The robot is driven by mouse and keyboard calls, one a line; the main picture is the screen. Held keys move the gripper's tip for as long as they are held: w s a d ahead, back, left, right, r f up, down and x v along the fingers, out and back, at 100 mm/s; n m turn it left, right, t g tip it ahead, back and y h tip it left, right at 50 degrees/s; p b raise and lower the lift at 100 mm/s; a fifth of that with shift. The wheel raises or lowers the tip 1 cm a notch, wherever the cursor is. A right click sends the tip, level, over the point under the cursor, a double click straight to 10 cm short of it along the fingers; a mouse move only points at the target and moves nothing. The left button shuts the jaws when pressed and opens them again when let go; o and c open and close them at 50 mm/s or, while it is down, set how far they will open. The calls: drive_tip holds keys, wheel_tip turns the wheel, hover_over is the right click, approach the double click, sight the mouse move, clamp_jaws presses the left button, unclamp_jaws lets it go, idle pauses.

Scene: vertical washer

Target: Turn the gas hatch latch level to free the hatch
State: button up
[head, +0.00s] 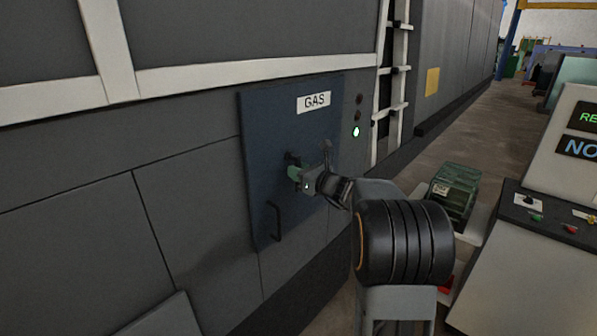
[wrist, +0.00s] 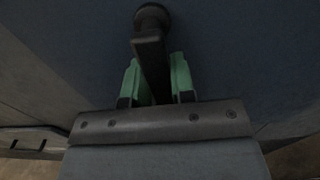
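The gas hatch (head: 262,130) is a dark blue panel with a white GAS sign (head: 314,102), flush in the grey machine wall. The gas hatch latch (head: 291,157) is a dark lever on a round pivot, also seen in the wrist view (wrist: 151,50). My gripper (head: 296,173) is at the latch, with its green fingers (wrist: 157,80) on either side of the lever and seemingly closed on it. The lever runs from the pivot down between the fingers in the wrist view. Its lower end is hidden, and its angle is hard to judge in the head view.
A dark pull handle (head: 274,221) is low on the hatch. Small indicator lamps (head: 357,115) sit right of the sign, the lowest lit. A white ladder (head: 391,70) stands on the wall beyond. A control console (head: 535,250) and a green crate (head: 454,190) are at right.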

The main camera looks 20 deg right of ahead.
sight(296, 152)
clamp_jaws()
drive_tip(key=shift+d+f+b, duration=0.1)
drive_tip(key=shift+b, duration=0.3)
drive_tip(key=shift+w+d+f+n+b, duration=0.15)
drive_tip(key=shift+n+b, duration=0.45)
drive_tip(key=shift+b, duration=0.4)
drive_tip(key=n+b, duration=0.1)
drive_tip(key=b, duration=0.1)
drive_tip(key=shift+d+n+b, duration=0.2)
drive_tip(key=shift+n+b, duration=0.1)
drive_tip(key=shift+b, duration=0.1)
drive_tip(key=shift+w+d+r+n+b, duration=0.2)
drive_tip(key=shift+d+r+n+b, duration=0.35)
drive_tip(key=shift+n+b, duration=1.85)
drive_tip(key=shift+w+d+r+n+b, duration=0.2)
drive_tip(key=shift+r+n+b, duration=0.55)
drive_tip(key=shift+n+b, duration=1.65)
drive_tip(key=shift+w+d+r+n+b, duration=0.15)
drive_tip(key=shift+d+r+n+b, duration=0.4)
drive_tip(key=shift+n+b, duration=1.8)
drive_tip(key=shift+a+r+n+p, duration=0.2)
drive_tip(key=shift+n+p, duration=0.1)
drive_tip(key=shift+n, duration=0.25)
drive_tip(key=o, duration=0.5)
unclamp_jaws()
